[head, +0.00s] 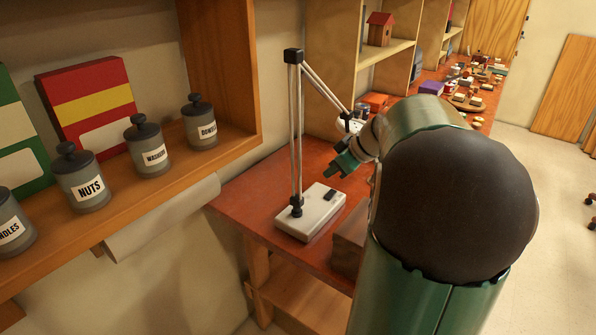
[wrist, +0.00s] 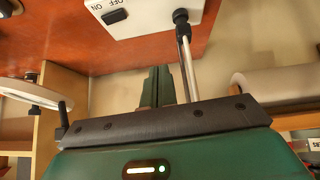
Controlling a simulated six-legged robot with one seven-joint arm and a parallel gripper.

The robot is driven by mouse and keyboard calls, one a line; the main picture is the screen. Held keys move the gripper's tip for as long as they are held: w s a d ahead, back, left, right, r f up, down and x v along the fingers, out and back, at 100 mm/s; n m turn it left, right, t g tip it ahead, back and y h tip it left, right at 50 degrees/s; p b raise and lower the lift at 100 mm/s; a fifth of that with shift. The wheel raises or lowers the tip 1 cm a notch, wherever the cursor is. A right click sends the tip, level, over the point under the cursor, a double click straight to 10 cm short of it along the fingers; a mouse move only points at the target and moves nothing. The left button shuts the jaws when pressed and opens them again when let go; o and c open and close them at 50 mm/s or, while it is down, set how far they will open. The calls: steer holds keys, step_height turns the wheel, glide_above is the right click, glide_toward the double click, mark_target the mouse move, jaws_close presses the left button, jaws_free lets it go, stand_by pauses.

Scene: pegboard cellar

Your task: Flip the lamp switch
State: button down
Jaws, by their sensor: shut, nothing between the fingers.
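The lamp's white base (head: 310,213) stands on the red-brown bench in the head view, with a jointed metal arm (head: 296,130) rising from it. The dark lamp switch (head: 330,195) is on the base's top. In the wrist view the switch (wrist: 115,16) sits beside the printed words OFF and ON; which way it is set I cannot tell. My gripper (head: 338,170) is shut and empty, above and behind the switch in the head view, apart from it. In the wrist view the shut fingers (wrist: 159,72) are beside the lamp's metal rod (wrist: 187,62).
A wooden shelf (head: 130,200) at left holds labelled jars (head: 148,152) and boxes, with a paper roll (head: 165,222) under it. The bench (head: 255,195) is clear left of the lamp base. Many small items clutter its far end.

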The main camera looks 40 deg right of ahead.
steer(key=s+d+f+t, duration=0.1)
steer(key=s+d, duration=0.1)
steer(key=d, duration=0.6)
steer(key=shift+d+t+h, duration=0.3)
steer(key=shift+d, duration=0.05)
steer(key=shift+f, duration=0.15)
glide_above(330, 190)
steer(key=s, duration=0.3)
step_height(330, 190, down, 7)
steer(key=shift+w, duration=0.15)
steer(key=shift+d+f, duration=0.25)
steer(key=shift+f, duration=1.65)
steer(key=shift+d+f, duration=0.1)
